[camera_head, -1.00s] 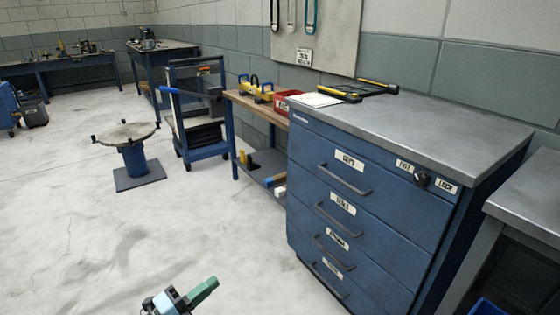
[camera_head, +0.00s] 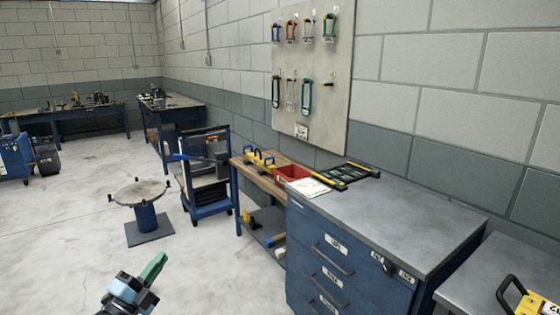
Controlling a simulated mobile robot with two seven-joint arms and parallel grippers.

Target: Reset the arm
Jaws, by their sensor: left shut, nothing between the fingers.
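My left gripper (camera_head: 155,265) shows at the bottom left of the head view, over the pale floor. Its green fingers are shut and hold nothing, and they point up and to the right. It is apart from the blue drawer cabinet (camera_head: 345,262) on the right, whose labelled drawers appear closed. My right gripper is not in view.
A round pedestal table (camera_head: 141,193) and a blue cart (camera_head: 206,200) stand beyond the gripper. A wooden-topped bench (camera_head: 262,181) with a red bin (camera_head: 290,173) adjoins the cabinet. A yellow-and-black item (camera_head: 537,303) lies at the lower right. Open floor lies left.

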